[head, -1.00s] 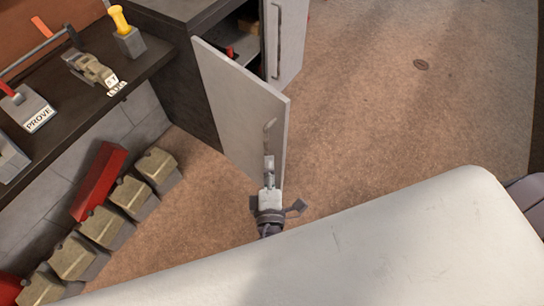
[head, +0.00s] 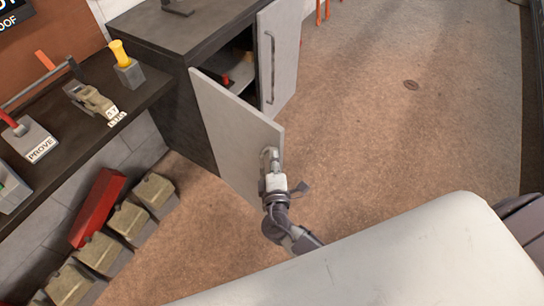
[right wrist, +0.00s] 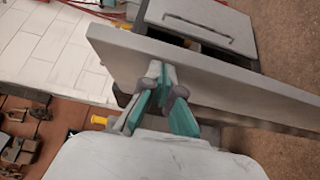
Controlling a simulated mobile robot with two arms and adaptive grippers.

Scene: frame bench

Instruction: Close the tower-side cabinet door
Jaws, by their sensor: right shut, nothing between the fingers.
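The dark cabinet (head: 150,45) stands at the top of the head view with two pale doors. The nearer door (head: 225,125) stands wide open, swung out toward me. The farther door (head: 279,55), with a long bar handle, is also open. I cannot tell from labels which is tower-side. My right gripper (head: 270,160) is shut and empty at the nearer door's face, close to its free edge. It covers the handle area; contact is unclear. In the right wrist view its teal fingers (right wrist: 166,90) are against or just before the door panel (right wrist: 215,85). My left gripper is out of view.
A dark bench (head: 75,125) on the left carries a yellow-handled tool (head: 122,62) and a block marked PROVE (head: 38,140). Several tan blocks (head: 128,220) and a red one (head: 98,207) lie below it. The brown floor (head: 390,120) at right is clear.

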